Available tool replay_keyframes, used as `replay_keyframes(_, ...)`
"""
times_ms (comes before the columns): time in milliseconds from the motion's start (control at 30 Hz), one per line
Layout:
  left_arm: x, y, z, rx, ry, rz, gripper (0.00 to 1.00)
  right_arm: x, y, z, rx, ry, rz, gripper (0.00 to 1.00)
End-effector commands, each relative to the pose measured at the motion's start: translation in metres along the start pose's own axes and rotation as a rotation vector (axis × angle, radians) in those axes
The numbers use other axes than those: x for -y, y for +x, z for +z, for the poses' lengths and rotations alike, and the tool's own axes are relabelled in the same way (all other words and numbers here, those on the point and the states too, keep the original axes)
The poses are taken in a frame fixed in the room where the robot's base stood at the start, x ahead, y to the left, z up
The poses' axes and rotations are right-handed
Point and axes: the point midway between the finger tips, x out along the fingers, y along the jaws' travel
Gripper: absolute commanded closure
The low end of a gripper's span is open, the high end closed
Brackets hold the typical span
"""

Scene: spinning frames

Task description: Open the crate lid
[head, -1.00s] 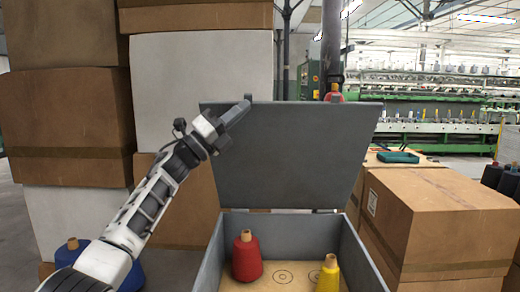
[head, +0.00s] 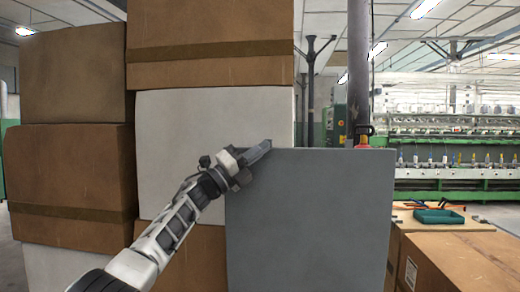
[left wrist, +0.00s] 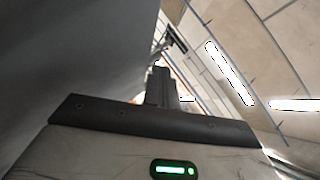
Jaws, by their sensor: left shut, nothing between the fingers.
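The grey crate lid (head: 310,215) stands raised, its flat inner face towards me in the head view. The crate body below it is out of the picture now. My left gripper (head: 262,149) is shut and empty at the lid's upper left corner, touching it or very close; I cannot tell which. In the left wrist view my shut left fingers (left wrist: 162,85) point away beside a large grey surface, which looks like the lid (left wrist: 70,50). My right gripper is not in view.
Stacked cardboard boxes (head: 70,170) and a white box (head: 215,140) stand behind and left of the lid. A dark post (head: 359,70) rises behind it. At the right, a cardboard box (head: 465,262) and a green tray (head: 439,217) stand before green machinery.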

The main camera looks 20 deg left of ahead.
Motion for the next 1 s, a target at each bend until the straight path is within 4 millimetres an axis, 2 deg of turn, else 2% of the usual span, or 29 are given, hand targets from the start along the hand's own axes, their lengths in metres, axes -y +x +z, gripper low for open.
replay_keyframes(333, 0.000, 0.000, 0.000, 0.000, 0.000, 0.000, 1.00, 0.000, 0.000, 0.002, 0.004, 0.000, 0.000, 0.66)
replay_keyframes(467, -0.002, -0.006, 0.000, 0.001, 0.001, 0.000, 1.00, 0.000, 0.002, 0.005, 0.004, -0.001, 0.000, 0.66)
replay_keyframes(667, -0.004, -0.036, -0.003, -0.001, 0.004, 0.002, 1.00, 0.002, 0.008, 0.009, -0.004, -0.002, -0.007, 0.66)
replay_keyframes(1000, -0.003, -0.118, -0.003, -0.001, 0.002, 0.004, 1.00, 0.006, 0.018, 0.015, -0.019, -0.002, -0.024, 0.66)
